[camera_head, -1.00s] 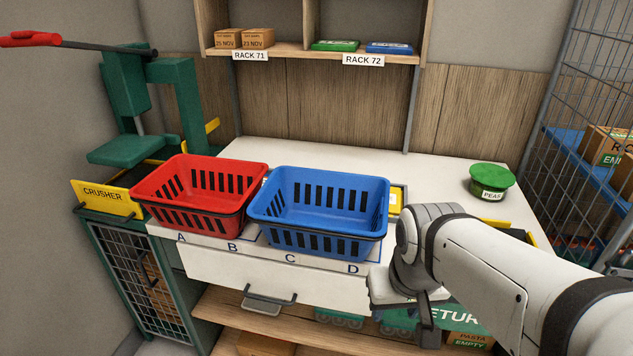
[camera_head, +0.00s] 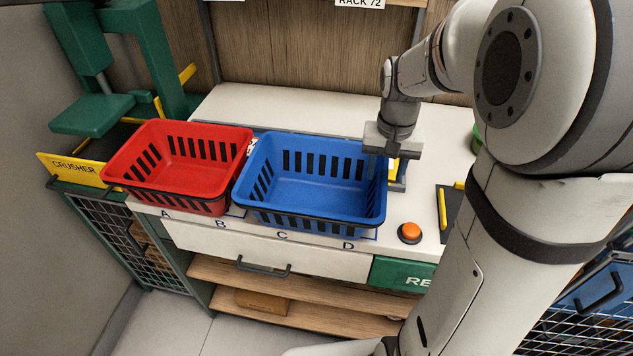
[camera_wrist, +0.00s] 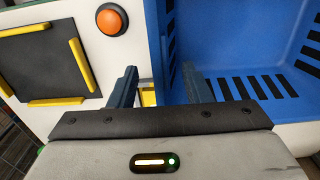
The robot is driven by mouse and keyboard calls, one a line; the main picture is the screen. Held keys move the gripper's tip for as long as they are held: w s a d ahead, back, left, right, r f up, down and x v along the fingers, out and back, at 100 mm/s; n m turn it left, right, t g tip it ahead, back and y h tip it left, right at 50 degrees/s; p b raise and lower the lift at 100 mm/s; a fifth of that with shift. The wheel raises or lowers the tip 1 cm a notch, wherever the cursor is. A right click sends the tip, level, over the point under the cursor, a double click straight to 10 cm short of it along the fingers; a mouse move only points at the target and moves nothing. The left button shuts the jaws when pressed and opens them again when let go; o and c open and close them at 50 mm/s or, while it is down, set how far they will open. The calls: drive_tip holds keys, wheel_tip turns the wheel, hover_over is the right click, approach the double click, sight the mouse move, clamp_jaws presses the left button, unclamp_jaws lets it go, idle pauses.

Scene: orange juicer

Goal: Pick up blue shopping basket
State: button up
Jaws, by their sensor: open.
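The blue shopping basket (camera_head: 310,190) stands upright and empty on the white worktop, over the marks C and D. It also shows in the wrist view (camera_wrist: 235,40). My gripper (camera_head: 384,172) is at the basket's right side, pointing down. In the wrist view my open gripper (camera_wrist: 158,75) has one finger on the inner side of the basket's wall and the other outside it. The wall lies between the fingers. I cannot tell whether either finger touches it.
A red basket (camera_head: 180,165) stands close on the left of the blue one. An orange button (camera_head: 410,232) and a dark pad with yellow edges (camera_wrist: 40,70) lie to the right. A green crusher (camera_head: 95,115) is at the left. The worktop (camera_head: 270,108) behind the baskets is clear.

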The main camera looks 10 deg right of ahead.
sight(383, 179)
drive_tip(key=f, duration=0.3)
drive_tip(key=shift+w+f, duration=0.3)
drive_tip(key=shift+f, duration=0.05)
drive_tip(key=shift+s+f, duration=0.1)
drive_tip(key=shift+f, duration=0.1)
drive_tip(key=shift+c, duration=0.3)
clamp_jaws()
